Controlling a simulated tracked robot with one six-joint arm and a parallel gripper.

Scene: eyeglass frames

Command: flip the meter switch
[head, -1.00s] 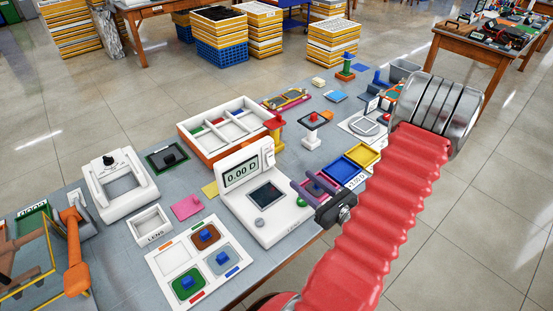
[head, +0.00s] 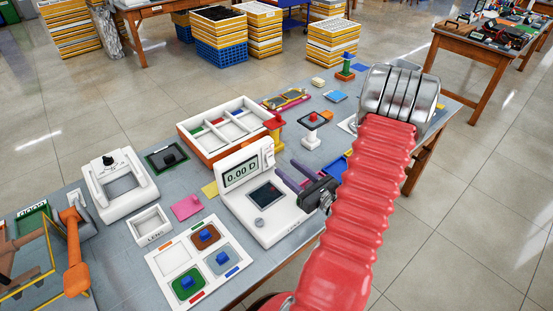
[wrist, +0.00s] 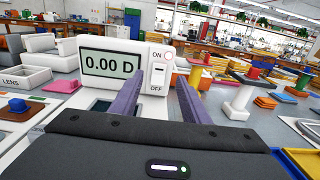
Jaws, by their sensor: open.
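The white lens meter (head: 245,192) stands near the front edge of the grey table, its display (head: 241,175) reading 0.00 D. In the wrist view the display (wrist: 111,64) also reads 0.00 D. Right of it is the white switch (wrist: 159,73), between an ON label above and an OFF label below; the OFF end is low beside it. My gripper (head: 287,177) is open and empty, with two purple fingers just right of the meter. In the wrist view its fingers (wrist: 160,104) point toward the meter's face, the switch showing between them, with no clear contact.
A white tray with coloured lens blocks (head: 197,262) lies left of the meter. A compartment box (head: 228,127) is behind it. A red-topped stand (head: 312,124) and blue tray (head: 336,166) are to the right.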

